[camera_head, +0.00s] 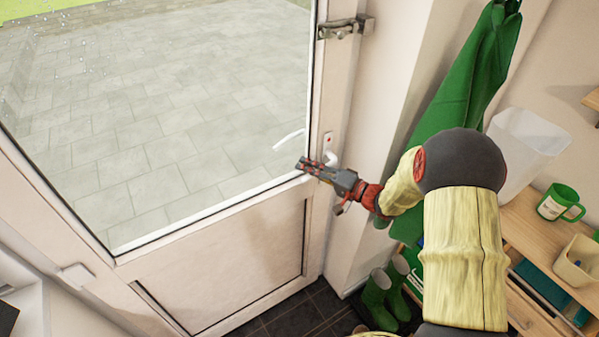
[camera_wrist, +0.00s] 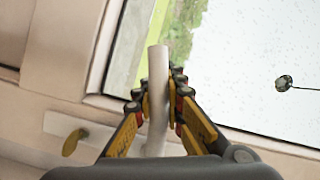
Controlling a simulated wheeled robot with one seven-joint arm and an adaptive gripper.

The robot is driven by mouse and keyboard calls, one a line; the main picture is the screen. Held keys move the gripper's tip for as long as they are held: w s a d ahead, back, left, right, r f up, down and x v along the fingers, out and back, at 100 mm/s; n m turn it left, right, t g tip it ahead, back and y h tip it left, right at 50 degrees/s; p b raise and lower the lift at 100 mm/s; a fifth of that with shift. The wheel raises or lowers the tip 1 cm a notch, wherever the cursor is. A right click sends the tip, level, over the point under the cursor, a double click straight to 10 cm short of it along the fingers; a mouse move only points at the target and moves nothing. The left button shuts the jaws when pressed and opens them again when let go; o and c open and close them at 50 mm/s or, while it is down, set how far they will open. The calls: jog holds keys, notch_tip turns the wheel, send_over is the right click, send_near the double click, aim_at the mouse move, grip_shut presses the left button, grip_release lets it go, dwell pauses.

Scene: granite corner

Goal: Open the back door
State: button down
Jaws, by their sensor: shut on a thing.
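The back door (camera_head: 230,262) is pale, with a large glass pane (camera_head: 150,110) above a solid lower panel. Its lever handle (camera_head: 330,157) is on the right edge of the door, partly hidden by my gripper. My gripper (camera_head: 306,165) is at this handle, reaching in from the right. In the wrist view the handle's pale bar (camera_wrist: 156,62) stands between the two fingers of my gripper (camera_wrist: 159,98), which are shut on it. A metal latch (camera_head: 345,27) sits higher on the door's edge. I cannot tell whether the door is slightly ajar.
A green cloth (camera_head: 462,75) hangs on the wall right of the door, with green boots (camera_head: 384,293) below. A wooden bench (camera_head: 525,215) at the right holds a green mug (camera_head: 562,203) and a white bin (camera_head: 527,143). Dark floor tiles (camera_head: 305,312) show before the door.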

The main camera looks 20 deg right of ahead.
jog(key=f+n+b, duration=0.1)
jog(key=b, duration=0.3)
jog(key=shift+w+d+f+n+h, duration=0.1)
jog(key=shift+d+f+n+h, duration=0.1)
jog(key=shift+f+n+h, duration=0.2)
jog(key=n+b, duration=0.1)
jog(key=b, duration=0.2)
jog(key=d+f+n+h+b, duration=0.1)
jog(key=b, duration=0.2)
jog(key=shift+w+f+g+b, duration=0.2)
jog(key=shift+f+g+b, duration=0.05)
jog(key=shift+g+b, duration=0.15)
jog(key=shift+n, duration=0.3)
jog(key=shift+d+r, duration=0.1)
